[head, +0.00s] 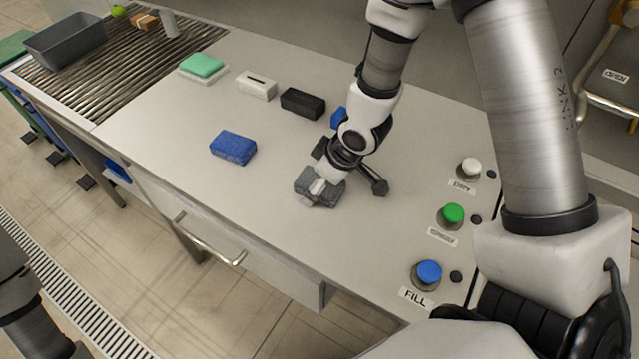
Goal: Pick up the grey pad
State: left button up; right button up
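A dark grey block (309,196), which looks like the grey pad, lies on the white worktop near its front edge, in the middle of the head view. My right arm reaches down from the top right, and its gripper (322,184) is at this block, covering its upper part. The fingertips are hidden or blend with the grey, so I cannot tell whether they are shut on it. My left gripper is not in view; only a dark part of my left arm shows at the lower left edge.
A blue sponge (233,147) lies left of the gripper. Behind stand a black box (302,102), a white box (257,85), and a green pad (203,65). A blue object (338,117) is half hidden by my arm. White, green (453,213) and blue (429,271) buttons stand right.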

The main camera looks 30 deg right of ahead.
jog(key=shift+s, duration=0.1)
jog(key=shift+f, duration=0.3)
jog(key=c, duration=1)
